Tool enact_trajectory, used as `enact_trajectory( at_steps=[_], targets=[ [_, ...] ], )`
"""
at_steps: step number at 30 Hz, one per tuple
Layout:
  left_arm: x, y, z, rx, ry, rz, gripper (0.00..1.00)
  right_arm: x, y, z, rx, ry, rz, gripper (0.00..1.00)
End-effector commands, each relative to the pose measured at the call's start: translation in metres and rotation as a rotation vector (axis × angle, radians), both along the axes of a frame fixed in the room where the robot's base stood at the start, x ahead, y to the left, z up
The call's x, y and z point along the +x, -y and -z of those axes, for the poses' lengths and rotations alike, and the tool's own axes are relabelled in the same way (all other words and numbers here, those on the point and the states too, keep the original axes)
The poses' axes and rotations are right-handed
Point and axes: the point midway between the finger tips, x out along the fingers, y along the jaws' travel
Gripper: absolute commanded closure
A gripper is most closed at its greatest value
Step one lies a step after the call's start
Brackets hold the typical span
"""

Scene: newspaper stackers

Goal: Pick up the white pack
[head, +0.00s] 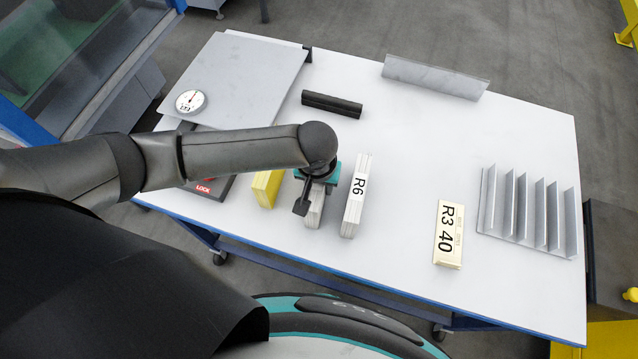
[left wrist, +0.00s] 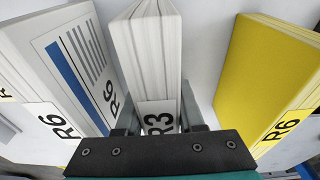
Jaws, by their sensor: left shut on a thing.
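A white pack (head: 315,214) stands upright on the table under my left gripper (head: 317,186), which hides its upper part in the head view. In the left wrist view the white pack (left wrist: 147,60) has the label R3 and stands between the two fingers. My left gripper (left wrist: 158,118) is shut on this pack, with a finger on each side. I cannot tell whether the pack is clear of the table. My right gripper is in neither view.
A white R6 pack (head: 355,198) with a blue stripe and a yellow pack (head: 267,188) stand close on either side. A cream R3 40 pack (head: 448,234), a finned metal rack (head: 528,215), a black block (head: 332,104) and a grey angled plate (head: 435,76) are on the table (head: 400,150).

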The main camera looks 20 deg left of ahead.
Motion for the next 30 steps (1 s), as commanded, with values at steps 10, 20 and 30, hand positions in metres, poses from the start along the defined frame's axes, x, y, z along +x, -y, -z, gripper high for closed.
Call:
enact_trajectory(
  at_steps=[10,20,30],
  targets=[
    [0.001,0.0,-0.028,-0.002,0.002,0.0,1.0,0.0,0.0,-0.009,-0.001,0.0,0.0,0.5],
    [0.001,0.001,-0.118,-0.005,0.005,0.001,1.0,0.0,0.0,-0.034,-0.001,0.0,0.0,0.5],
    [0.001,0.001,-0.188,-0.002,0.002,-0.001,1.0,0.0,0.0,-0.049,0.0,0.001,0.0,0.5]
  ],
)
